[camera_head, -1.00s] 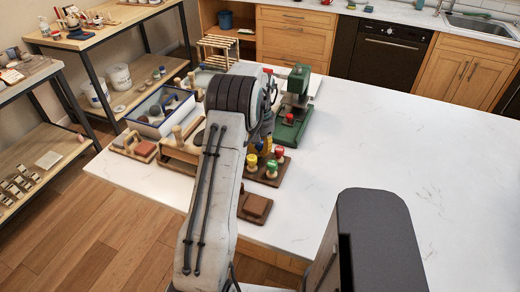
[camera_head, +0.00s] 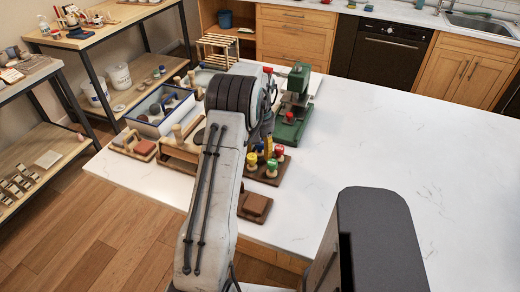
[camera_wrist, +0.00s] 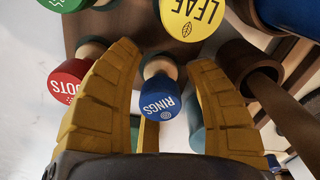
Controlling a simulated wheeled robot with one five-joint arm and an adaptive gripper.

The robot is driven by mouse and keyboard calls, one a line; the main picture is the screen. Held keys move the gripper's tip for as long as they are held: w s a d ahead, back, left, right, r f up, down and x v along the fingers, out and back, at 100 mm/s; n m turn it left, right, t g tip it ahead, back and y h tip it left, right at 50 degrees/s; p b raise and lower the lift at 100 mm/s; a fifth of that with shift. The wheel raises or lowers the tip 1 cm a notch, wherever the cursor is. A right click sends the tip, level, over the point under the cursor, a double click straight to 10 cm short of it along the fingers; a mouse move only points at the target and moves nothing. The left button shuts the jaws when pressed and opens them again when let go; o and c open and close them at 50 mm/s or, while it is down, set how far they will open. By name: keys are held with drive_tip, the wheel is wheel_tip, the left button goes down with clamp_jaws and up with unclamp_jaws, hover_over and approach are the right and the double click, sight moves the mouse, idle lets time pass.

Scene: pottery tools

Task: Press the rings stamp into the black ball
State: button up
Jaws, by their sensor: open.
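The rings stamp (camera_wrist: 160,98) has a blue top marked RINGS and a pale wooden neck. In the wrist view it stands upright between the spread yellow fingers of my gripper (camera_wrist: 165,58), with gaps on both sides. My gripper is open and holds nothing. In the head view my arm hides most of the gripper, and I cannot make out the rings stamp clearly. I cannot identify the black ball for certain; dark grey round lumps lie in the blue-rimmed tray (camera_head: 139,128).
Close around are the red DOTS stamp (camera_wrist: 70,80), yellow LEAF stamp (camera_wrist: 190,17) and a green stamp (camera_wrist: 62,4). A brown block (camera_head: 256,204) lies on a board in front. A green press (camera_head: 290,125) stands behind. The right counter is clear.

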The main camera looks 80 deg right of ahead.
wheel_tip(320, 180, up, 12)
drive_tip(key=shift+d+r, duration=0.1)
drive_tip(key=shift+d, duration=0.05)
idle(0.7)
